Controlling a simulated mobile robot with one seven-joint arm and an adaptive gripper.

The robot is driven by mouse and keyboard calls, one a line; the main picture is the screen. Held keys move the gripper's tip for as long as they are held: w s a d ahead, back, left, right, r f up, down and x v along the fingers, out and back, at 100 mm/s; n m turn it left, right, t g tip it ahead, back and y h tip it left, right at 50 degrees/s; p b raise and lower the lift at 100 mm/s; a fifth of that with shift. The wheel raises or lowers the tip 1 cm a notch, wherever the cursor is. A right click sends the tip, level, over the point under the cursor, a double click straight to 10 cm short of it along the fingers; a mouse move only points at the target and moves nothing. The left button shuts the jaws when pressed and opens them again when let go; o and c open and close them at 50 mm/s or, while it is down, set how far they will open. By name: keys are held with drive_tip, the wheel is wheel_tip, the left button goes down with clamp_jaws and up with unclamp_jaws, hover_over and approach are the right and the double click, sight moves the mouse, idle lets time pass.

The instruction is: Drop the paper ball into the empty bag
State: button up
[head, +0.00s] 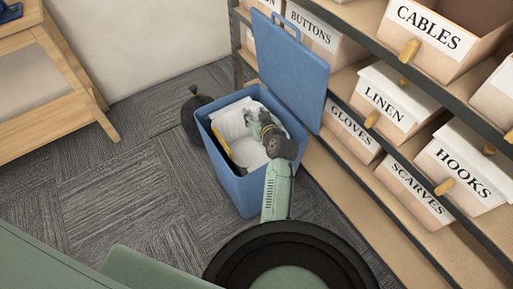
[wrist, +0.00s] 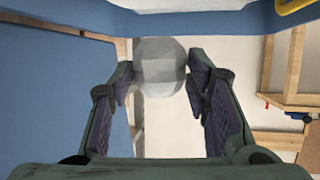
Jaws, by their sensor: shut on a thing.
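The paper ball (wrist: 160,68) is a pale grey, faceted lump in the wrist view. My gripper (wrist: 159,75) is shut on it, with one fingertip on each side. In the head view my gripper (head: 255,122) is over the mouth of a blue bin (head: 237,188), pointing toward its far side; I cannot clearly make out the ball there. The white bag (head: 228,122) lines the bin and stands open. My arm hides part of its inside, and I see no contents in the visible part.
The bin's blue lid (head: 290,65) stands raised at the back right. A dark tied bag (head: 196,115) sits against the bin's left side. Shelves with labelled boxes (head: 390,100) run along the right. A wooden table (head: 50,85) stands at left. Carpet between is clear.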

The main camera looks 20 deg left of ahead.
drive_tip(key=shift+f+b, duration=1.6)
drive_tip(key=shift+f, duration=1.05)
drive_tip(key=shift+c, duration=0.2)
drive_tip(key=o, duration=0.8)
drive_tip(key=shift+o, duration=0.2)
drive_tip(key=shift+r, duration=0.1)
wheel_tip(320, 180, up, 10)
